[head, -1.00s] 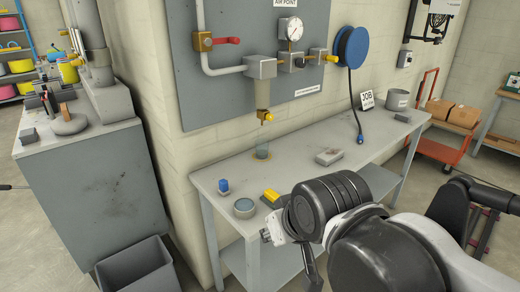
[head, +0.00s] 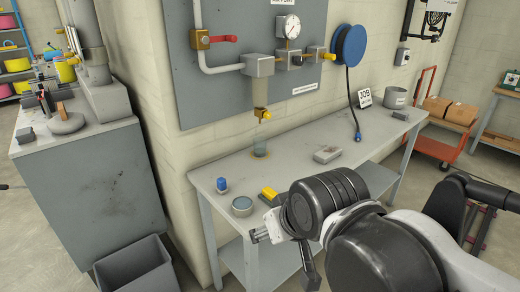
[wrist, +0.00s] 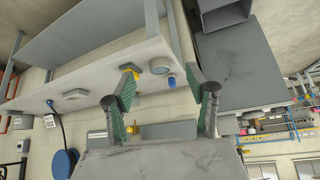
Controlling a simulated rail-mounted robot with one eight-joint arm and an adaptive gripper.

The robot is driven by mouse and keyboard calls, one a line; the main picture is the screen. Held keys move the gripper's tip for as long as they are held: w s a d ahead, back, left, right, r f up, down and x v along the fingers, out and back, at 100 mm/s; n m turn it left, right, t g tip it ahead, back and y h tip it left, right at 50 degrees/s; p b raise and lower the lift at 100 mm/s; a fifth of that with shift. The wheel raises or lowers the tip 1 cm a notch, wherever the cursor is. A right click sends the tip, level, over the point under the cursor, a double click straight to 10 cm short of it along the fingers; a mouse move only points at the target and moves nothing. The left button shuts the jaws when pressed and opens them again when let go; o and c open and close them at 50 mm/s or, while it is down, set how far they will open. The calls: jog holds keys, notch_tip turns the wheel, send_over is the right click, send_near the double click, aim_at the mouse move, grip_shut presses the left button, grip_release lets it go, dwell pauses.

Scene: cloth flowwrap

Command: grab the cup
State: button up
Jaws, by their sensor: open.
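A clear, faintly bluish cup (head: 261,148) stands upright on the grey bench (head: 300,172) in the head view, under the yellow drain valve of the wall filter.
A blue item (head: 222,185), a round tin (head: 242,206) and a yellow item (head: 268,194) lie near the front left of the bench. A grey block (head: 327,154), a job sign (head: 365,96) and a grey pot (head: 396,97) are farther right. The filter (head: 262,92) hangs above the cup.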

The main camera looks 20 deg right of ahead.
jog(key=shift+o, duration=1.1)
